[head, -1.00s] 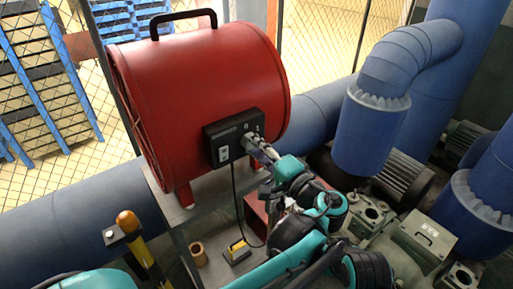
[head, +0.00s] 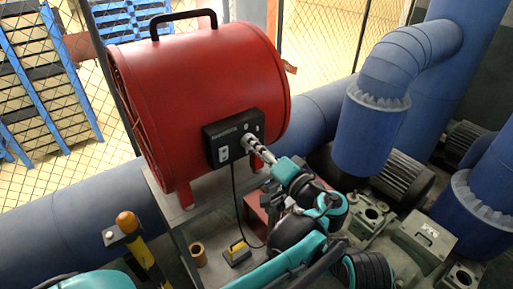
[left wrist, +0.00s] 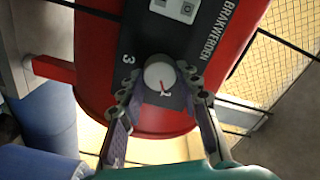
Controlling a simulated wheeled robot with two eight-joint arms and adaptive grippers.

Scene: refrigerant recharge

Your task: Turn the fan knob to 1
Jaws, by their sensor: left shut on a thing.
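The red drum fan (head: 205,90) stands on a grey stand with its black control box (head: 222,148) facing me. The round light-coloured fan knob (left wrist: 158,70) is on this box in the left wrist view. In the head view the fingers partly hide the knob. My right gripper is not in view.
A black cable (head: 235,205) hangs from the box beside my arm. Blue pipes (head: 365,130) and grey-green machinery (head: 425,237) stand to the right. A yellow-and-black post (head: 140,245) stands at the lower left. A wire fence (head: 330,30) is behind.

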